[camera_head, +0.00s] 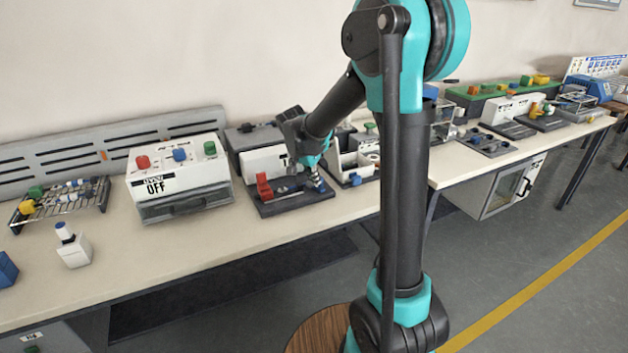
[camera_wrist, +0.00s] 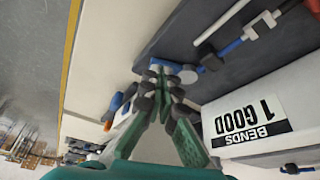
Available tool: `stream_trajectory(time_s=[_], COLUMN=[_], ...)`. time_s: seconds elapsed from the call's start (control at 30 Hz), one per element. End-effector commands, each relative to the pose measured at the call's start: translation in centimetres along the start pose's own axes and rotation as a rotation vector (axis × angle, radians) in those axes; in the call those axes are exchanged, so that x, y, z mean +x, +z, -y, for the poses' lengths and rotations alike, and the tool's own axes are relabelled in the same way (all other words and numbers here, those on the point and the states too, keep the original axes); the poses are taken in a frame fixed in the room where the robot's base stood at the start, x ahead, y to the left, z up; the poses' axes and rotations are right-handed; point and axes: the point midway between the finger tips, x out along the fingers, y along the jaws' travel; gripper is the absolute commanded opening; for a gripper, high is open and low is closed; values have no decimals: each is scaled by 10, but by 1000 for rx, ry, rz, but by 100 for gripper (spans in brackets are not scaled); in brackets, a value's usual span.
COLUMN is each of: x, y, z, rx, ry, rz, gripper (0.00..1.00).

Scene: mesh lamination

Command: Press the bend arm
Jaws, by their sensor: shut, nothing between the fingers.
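The bending device (camera_head: 290,204) is a dark base plate on the bench, with a red block (camera_head: 264,187) at its left and a white box behind it. In the wrist view its white label panel (camera_wrist: 248,118) reads "BENDS 1 GOOD". A blue part (camera_wrist: 187,76) and a blue rod (camera_wrist: 232,47) lie along the dark plate. I cannot tell for certain which piece is the bend arm. My gripper (camera_wrist: 168,77) is shut and empty, its fingertips close by the blue part; contact is unclear. In the head view my gripper (camera_head: 313,170) is over the right side of the device.
A white box marked OFF (camera_head: 177,171) with red, blue and green buttons stands left of the device. A wire rack (camera_head: 62,199) and a small white bottle (camera_head: 73,247) are farther left. Another open white unit (camera_head: 350,160) stands close on the right. The bench front is clear.

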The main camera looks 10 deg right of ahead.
Motion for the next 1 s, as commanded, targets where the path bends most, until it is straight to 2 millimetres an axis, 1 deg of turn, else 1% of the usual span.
stream_trajectory(time_s=[0.27, 0.47, 0.67, 1.0], x=[1, 2, 5, 12], y=[-2, -6, -14, -31], z=[-2, -5, -9, -12], rx=[-43, -112, -250, -549], ry=[-17, -45, -101, -222], rz=[1, 0, -1, -1], gripper=[0, 0, 0, 0])
